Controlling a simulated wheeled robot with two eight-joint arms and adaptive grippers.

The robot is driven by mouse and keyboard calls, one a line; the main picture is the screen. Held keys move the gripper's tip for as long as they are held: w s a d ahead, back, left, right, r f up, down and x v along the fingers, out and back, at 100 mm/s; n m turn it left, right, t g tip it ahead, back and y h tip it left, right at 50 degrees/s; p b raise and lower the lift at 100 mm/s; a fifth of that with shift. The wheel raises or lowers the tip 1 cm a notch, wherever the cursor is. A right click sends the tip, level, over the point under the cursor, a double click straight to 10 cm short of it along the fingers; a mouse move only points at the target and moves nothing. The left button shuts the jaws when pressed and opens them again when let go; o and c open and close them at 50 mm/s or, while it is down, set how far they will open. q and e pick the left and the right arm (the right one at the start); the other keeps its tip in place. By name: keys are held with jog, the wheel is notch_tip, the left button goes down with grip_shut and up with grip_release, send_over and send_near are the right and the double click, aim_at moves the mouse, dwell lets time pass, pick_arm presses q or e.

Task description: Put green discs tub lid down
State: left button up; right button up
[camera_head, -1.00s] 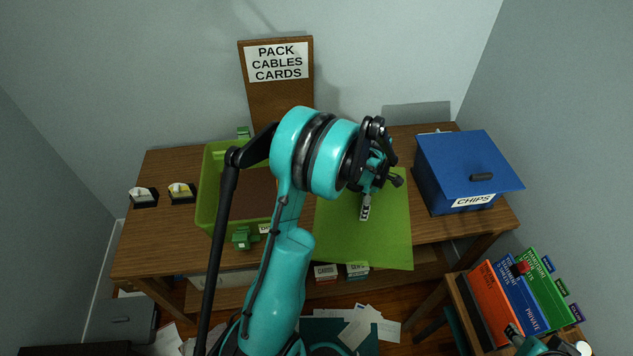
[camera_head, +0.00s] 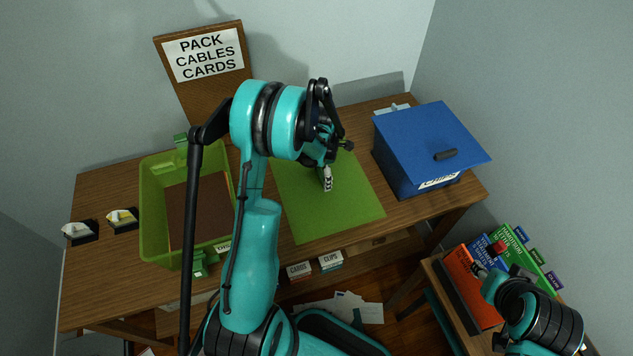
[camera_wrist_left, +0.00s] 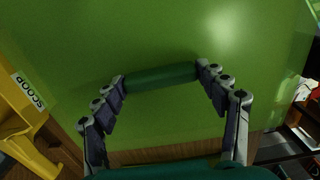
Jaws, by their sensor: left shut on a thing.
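The green discs tub (camera_head: 152,215) stands open on the left part of the table, with a partly hidden label starting "DIS" and a brown inside. The flat green lid (camera_head: 350,205) is to the right of the tub, close to the table's front edge. I cannot tell whether it rests on the table or hovers just above it. My left gripper (camera_head: 327,180) is shut on the lid's dark green handle (camera_wrist_left: 162,77), which lies between the fingers in the left wrist view. My right gripper (camera_head: 480,270) is at the lower right by the folders, its fingers too small to read.
A blue chips box (camera_head: 425,150) stands right of the lid. Two small dials (camera_head: 122,220) sit left of the tub. A sign board (camera_head: 205,65) stands behind. A yellow scoop holder (camera_wrist_left: 28,115) shows in the left wrist view. Folders (camera_head: 470,285) stand on a side table.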

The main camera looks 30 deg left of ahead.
aim_at(322, 182)
pick_arm(q)
notch_tip(322, 182, down, 4)
jog(key=shift+r+b, duration=0.1)
jog(key=shift+b, duration=0.5)
jog(key=shift+f, duration=0.2)
jog(key=o, duration=1.1)
jog(key=shift+o, duration=0.2)
